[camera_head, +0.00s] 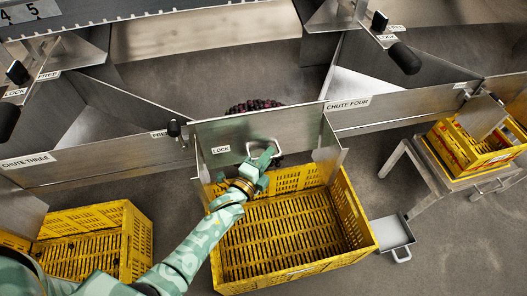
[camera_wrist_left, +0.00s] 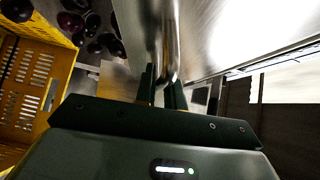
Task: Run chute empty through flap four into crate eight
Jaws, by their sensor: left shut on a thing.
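The metal flap (camera_head: 225,135) at chute four stands over a yellow crate (camera_head: 338,262); its plate reads LOCK and the sign CHUTE FOUR (camera_head: 348,103) is to its right. My left gripper (camera_head: 268,158) is shut on the flap's bar handle (camera_head: 250,147), which also runs between the fingers (camera_wrist_left: 163,90) in the left wrist view. Dark round fruit (camera_head: 255,105) shows behind the flap's top edge. The crate's visible slatted floor looks bare in the head view. No number eight is readable on it. My right gripper is out of view.
Another yellow crate (camera_head: 128,240) stands at lower left under chute three. A yellow crate (camera_head: 450,150) sits on a metal stand at right. A grey pan (camera_head: 392,232) is beside the middle crate. Black-knobbed levers (camera_head: 403,58) stick out above. Dark fruit (camera_wrist_left: 95,25) shows in the wrist view.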

